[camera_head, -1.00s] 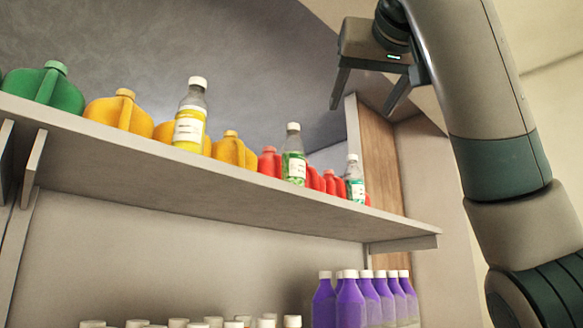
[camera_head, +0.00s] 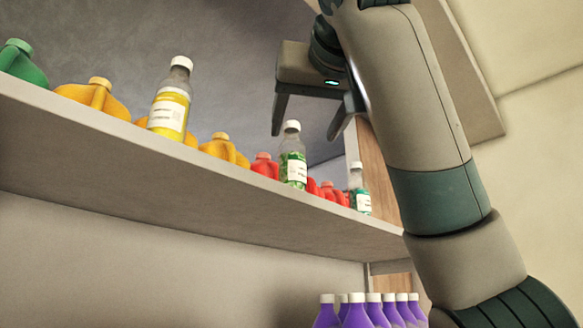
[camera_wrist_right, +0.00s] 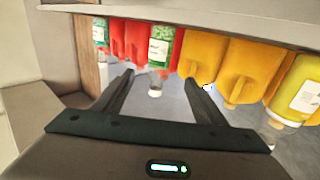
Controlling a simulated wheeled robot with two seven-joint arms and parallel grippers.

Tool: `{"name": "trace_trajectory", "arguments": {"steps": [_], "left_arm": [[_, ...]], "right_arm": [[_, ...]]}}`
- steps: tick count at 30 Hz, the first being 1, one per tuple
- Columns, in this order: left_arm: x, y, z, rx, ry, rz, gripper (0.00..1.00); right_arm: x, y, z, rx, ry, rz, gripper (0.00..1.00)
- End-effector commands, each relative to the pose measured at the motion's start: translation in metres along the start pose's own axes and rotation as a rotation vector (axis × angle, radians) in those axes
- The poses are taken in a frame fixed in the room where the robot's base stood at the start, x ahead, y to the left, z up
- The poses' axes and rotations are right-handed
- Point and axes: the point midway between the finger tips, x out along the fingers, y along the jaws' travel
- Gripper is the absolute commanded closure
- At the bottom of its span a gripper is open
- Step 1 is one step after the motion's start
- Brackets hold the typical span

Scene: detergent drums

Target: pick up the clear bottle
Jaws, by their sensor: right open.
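Three clear bottles with white caps and white labels stand upright on the upper shelf (camera_head: 200,190). The one with green contents (camera_head: 293,157) is in the middle, the one with yellow contents (camera_head: 171,103) is to its left, and the one with teal contents (camera_head: 359,190) is to its right. My right gripper (camera_head: 304,135) is open and empty, with its fingers pointing down around the green-filled bottle's cap in the picture. In the right wrist view, that bottle (camera_wrist_right: 160,50) appears upside down between and beyond the fingers (camera_wrist_right: 158,82). Contact cannot be told. My left gripper is not in view.
Yellow jugs (camera_head: 224,149), red jugs (camera_head: 265,165) and a green jug (camera_head: 22,64) share the shelf, close beside the clear bottles. Purple bottles (camera_head: 358,312) stand below the shelf. A wooden panel (camera_head: 378,165) is at the shelf's right end. Space above the shelf looks free.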

Motion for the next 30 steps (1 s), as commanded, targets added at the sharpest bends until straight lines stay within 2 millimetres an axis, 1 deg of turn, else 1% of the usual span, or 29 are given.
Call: {"name": "trace_trajectory", "arguments": {"steps": [4, 8, 12, 15, 24, 27, 30], "left_arm": [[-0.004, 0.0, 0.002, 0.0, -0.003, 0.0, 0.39], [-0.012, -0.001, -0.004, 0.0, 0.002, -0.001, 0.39], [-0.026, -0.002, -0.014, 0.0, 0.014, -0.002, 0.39], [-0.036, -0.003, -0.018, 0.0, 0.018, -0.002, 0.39], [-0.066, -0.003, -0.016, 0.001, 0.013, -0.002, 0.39], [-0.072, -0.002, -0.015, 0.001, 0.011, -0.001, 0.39], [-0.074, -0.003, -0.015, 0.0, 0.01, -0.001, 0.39]], "right_arm": [[0.005, 0.0, -0.001, 0.0, -0.002, 0.001, 0.35], [0.017, 0.001, -0.003, 0.001, -0.003, 0.001, 0.35], [0.038, 0.001, -0.004, 0.001, -0.004, 0.002, 0.35], [0.056, 0.001, -0.004, 0.001, -0.004, 0.001, 0.35], [0.104, 0.001, -0.004, 0.0, -0.003, 0.001, 0.35], [0.114, 0.001, -0.003, 0.0, -0.003, 0.001, 0.35], [0.12, 0.001, -0.002, 0.001, -0.002, 0.001, 0.35]]}}
